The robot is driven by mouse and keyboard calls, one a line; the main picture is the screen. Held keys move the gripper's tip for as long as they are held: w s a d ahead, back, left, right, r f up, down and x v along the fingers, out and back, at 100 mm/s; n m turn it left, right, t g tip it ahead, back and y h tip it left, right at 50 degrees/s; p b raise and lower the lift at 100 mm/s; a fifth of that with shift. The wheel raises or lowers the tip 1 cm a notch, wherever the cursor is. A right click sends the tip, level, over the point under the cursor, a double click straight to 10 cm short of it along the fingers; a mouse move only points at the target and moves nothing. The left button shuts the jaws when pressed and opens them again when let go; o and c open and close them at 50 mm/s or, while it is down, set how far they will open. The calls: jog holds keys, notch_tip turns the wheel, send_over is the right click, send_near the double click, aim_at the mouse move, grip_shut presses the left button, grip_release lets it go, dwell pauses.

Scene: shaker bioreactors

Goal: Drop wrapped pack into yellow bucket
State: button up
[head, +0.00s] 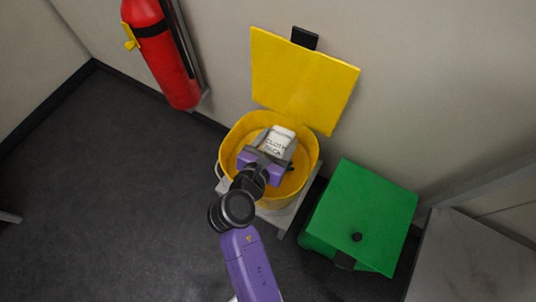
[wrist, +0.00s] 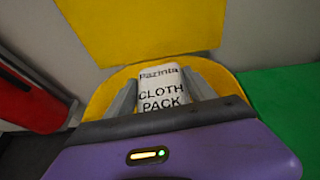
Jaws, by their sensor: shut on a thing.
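The wrapped pack (head: 276,142) is white with dark lettering that reads "CLOTH PACK". My gripper (head: 278,143) is shut on it, one finger along each side. In the head view the pack and the gripper appear over the opening of the yellow bucket (head: 228,150); I cannot tell how high above or inside the rim. The bucket's yellow lid (head: 303,78) stands open against the wall behind. In the wrist view the pack (wrist: 162,90) sits between the two grey fingers, with the bucket (wrist: 108,92) around and beyond it. The gripper and arm hide part of the bucket's inside.
A green bin with a closed lid (head: 362,212) stands right of the bucket. A red fire extinguisher (head: 163,55) hangs on the wall to the left. The bucket rests on a light grey stand (head: 283,217). The dark floor at the left is clear.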

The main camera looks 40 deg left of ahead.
jog(key=o, duration=1.5)
jog(key=p+v, duration=0.3)
jog(key=v, duration=0.4)
jog(key=shift+s+r, duration=0.15)
jog(key=shift+s, duration=0.25)
jog(key=shift+d, duration=0.1)
